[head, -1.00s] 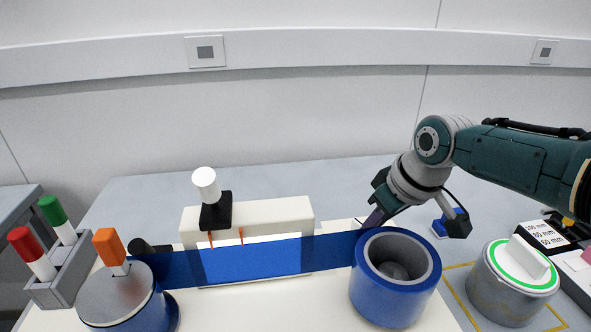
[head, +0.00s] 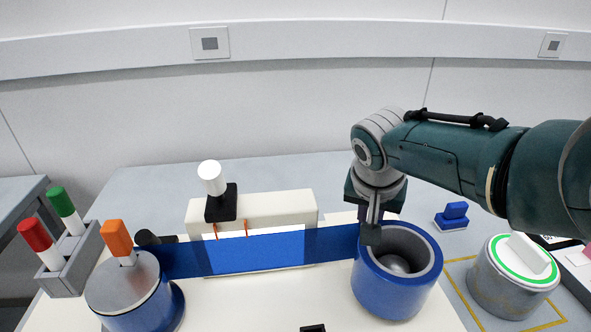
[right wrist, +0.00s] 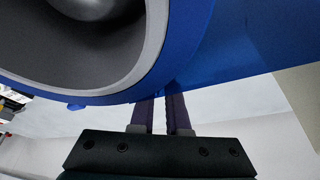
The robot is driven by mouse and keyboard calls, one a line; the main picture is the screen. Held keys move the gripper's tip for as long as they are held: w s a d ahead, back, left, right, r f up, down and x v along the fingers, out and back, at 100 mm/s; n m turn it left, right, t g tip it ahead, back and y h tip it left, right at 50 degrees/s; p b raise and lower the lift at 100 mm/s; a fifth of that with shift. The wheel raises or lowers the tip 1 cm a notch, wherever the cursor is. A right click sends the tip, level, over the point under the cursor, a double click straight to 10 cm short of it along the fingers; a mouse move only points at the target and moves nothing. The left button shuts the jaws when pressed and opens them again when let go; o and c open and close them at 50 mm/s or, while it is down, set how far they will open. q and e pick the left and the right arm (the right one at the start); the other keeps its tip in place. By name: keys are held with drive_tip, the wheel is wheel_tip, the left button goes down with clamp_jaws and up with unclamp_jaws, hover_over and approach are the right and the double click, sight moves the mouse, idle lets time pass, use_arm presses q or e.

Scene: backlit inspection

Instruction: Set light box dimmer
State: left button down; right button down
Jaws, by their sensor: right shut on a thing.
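My right gripper (head: 371,235) reaches down at the blue roll (head: 375,299), where the blue film (head: 330,243) joins it. Its jaws are shut with a narrow gap; the fingertips meet the film's edge beside the roll. In the right wrist view, the fingers (right wrist: 163,112) run up to the blue film (right wrist: 250,40), which hides their tips. The pale light box (head: 230,312) lies under the film, its lit area partly covered. No dimmer can be made out for certain; a small black piece (head: 312,328) is cut off by the bottom edge. My left gripper is not in view.
A lidded blue roll (head: 140,305) with an orange-capped marker (head: 117,240) stands left, beside a grey marker holder (head: 62,277). A black-based device with a white top (head: 211,179) stands behind. A grey canister (head: 495,290) stands right.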

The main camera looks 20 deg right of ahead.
drive_tip(key=m+b, duration=0.2)
drive_tip(key=m+g+b, duration=0.1)
drive_tip(key=m+b, duration=0.1)
drive_tip(key=shift+w+a+f+h, duration=0.15)
drive_tip(key=shift+w+f+h, duration=0.05)
drive_tip(key=shift+h, duration=0.2)
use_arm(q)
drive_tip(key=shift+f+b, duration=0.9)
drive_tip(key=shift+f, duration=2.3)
use_arm(e)
drive_tip(key=shift+r+m+g, duration=0.15)
drive_tip(key=shift+m+g, duration=0.35)
drive_tip(key=shift+m, duration=0.4)
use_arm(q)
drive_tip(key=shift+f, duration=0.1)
use_arm(e)
drive_tip(key=shift+m, duration=0.3)
drive_tip(key=c, duration=0.9)
unclamp_jaws()
